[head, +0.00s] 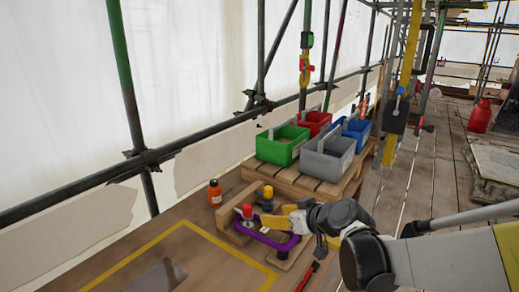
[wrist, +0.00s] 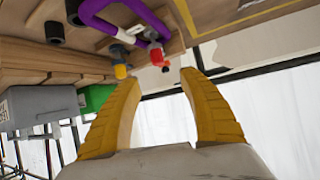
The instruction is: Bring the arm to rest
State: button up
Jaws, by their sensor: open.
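My gripper (head: 284,217) is at the end of my outstretched arm, over the right part of the wooden bench. Its yellow fingers also show in the wrist view (wrist: 160,80), spread wide with nothing between them. A purple frame (head: 263,239) lies on the bench just below and beside the gripper in the head view. A red-topped piece (head: 247,211) and a yellow-topped piece (head: 267,194) stand near it. In the wrist view, these appear beyond the fingertips, apart from them. The gripper hides part of the purple frame's surroundings.
Green (head: 282,146), red (head: 314,122), grey (head: 327,158) and blue (head: 354,131) totes stand on a pallet behind the gripper. An orange bottle (head: 214,193) stands left. A yellow-outlined area (head: 150,243) lies front left. Scaffold poles (head: 127,80) run along the sheeted side.

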jog(key=s+d+m+g+h, duration=0.1)
jog(key=s+d+m+h, duration=0.2)
jog(key=s, duration=0.9)
jog(key=s+d+m+g+h, duration=0.1)
jog(key=s+d+m+h, duration=0.2)
jog(key=s+d, duration=0.7)
jog(key=s+h, duration=0.1)
jog(key=s, duration=0.2)
jog(key=shift+r+m+g, duration=0.2)
jog(key=shift+m+g, duration=0.1)
jog(key=shift+c, duration=0.6)
